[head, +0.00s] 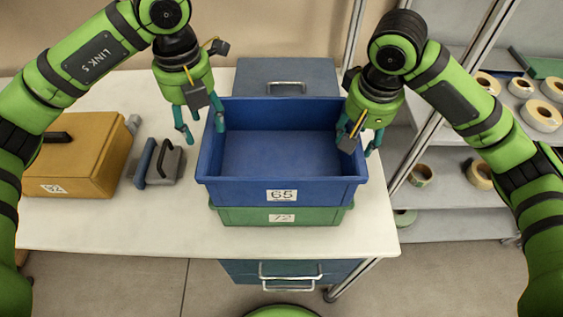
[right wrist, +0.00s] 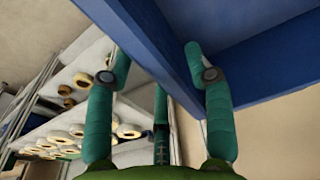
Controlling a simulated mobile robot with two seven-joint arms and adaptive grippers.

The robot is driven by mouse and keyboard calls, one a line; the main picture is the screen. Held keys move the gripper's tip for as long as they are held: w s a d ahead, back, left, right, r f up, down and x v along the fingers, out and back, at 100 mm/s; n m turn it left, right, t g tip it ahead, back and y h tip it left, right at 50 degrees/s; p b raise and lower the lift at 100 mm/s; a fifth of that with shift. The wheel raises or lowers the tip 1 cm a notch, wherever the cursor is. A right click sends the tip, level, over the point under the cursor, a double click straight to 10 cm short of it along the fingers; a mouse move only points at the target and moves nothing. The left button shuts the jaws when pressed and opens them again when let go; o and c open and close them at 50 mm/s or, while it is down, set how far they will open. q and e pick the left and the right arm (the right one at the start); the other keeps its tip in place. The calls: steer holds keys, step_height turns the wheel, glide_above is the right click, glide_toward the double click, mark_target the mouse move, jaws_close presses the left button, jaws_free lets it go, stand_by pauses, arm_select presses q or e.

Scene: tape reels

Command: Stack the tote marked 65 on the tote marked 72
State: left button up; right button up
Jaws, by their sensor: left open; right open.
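The blue tote marked 65 (head: 281,187) is empty and sits on top of the green tote marked 72 (head: 250,216) on the white table. It looks level, with the green front showing below it. My left gripper (head: 203,130) is open at its left wall, one finger outside and one on the inner side. My right gripper (head: 358,143) is open at the right wall. In the right wrist view, the blue wall (right wrist: 150,50) passes between the spread fingers of the right gripper (right wrist: 160,78). Most of the green tote is hidden under the blue one.
A yellow-brown case (head: 85,150) and a grey tape dispenser-like object (head: 165,165) stand on the left of the table (head: 130,228). A grey-blue lidded box (head: 290,72) is behind the totes. Shelves with tape reels (head: 541,115) stand at right.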

steer(key=shift+r, duration=0.6)
arm_select(q)
step_height(320, 180, up, 8)
steer(key=shift+r, duration=0.15)
arm_select(e)
step_height(320, 180, up, 11)
steer(key=s, duration=0.1)
steer(key=shift+s, duration=0.25)
steer(key=shift+f, duration=0.15)
